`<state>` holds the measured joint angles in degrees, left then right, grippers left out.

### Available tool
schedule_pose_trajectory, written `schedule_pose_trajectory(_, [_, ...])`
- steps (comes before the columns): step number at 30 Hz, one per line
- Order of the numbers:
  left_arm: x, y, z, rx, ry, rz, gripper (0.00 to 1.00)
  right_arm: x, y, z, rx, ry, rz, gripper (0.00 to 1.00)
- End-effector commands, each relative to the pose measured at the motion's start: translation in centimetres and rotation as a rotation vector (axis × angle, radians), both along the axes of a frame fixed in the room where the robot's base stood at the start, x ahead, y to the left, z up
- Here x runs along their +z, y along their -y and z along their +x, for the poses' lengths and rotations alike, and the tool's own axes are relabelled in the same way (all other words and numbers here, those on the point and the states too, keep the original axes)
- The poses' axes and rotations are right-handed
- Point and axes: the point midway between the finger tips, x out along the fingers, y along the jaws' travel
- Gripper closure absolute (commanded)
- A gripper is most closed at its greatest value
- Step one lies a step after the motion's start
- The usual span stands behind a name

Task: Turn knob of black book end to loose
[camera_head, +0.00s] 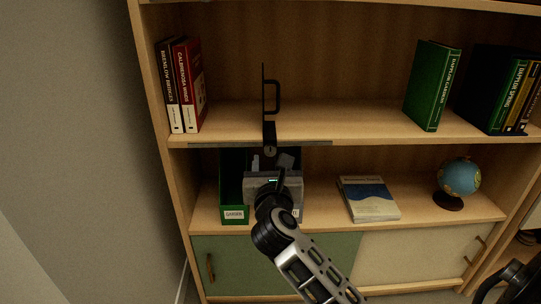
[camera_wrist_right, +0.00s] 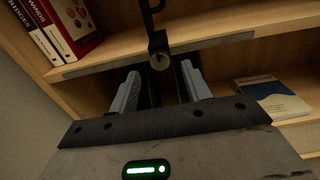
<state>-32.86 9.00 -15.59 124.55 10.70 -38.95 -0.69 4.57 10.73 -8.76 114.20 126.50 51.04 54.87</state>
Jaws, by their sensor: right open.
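The black book end (camera_head: 265,95) stands upright on the upper shelf, with a handle-like loop on its right side. My right gripper (camera_head: 272,162) is just below the knob, pointing up towards the shelf edge. Its two fingers (camera_wrist_right: 160,85) are apart with nothing between them, and the knob appears just beyond the fingertips, in the gap's line. My left gripper is not in view.
A metal strip (camera_head: 225,145) runs along the shelf's front edge. Red and black books (camera_head: 188,85) stand left, green books (camera_head: 433,87) right. Below are a green file box (camera_head: 233,190), partly hidden by my gripper, a flat book (camera_head: 368,198) and a globe (camera_head: 459,177).

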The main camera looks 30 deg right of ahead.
Motion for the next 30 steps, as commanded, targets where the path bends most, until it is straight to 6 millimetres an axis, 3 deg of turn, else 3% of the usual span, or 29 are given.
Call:
schedule_pose_trajectory(7, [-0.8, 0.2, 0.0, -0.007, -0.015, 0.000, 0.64, -0.1, 1.9, 3.1, 0.001, 0.000, -0.001, 0.52])
schedule_pose_trajectory(19, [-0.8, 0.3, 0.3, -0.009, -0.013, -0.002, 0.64, 0.0, 2.3, 3.8, 0.001, 0.000, 0.000, 0.52])
schedule_pose_trajectory(20, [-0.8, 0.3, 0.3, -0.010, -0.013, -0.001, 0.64, 0.0, 2.3, 3.8, 0.001, 0.000, 0.000, 0.55])
schedule_pose_trajectory(24, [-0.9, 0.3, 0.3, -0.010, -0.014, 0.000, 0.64, 0.0, 2.3, 3.7, 0.001, 0.000, 0.000, 0.94])
schedule_pose_trajectory(30, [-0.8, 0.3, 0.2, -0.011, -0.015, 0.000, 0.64, 0.0, 2.3, 3.7, 0.001, -0.003, -0.003, 0.96])
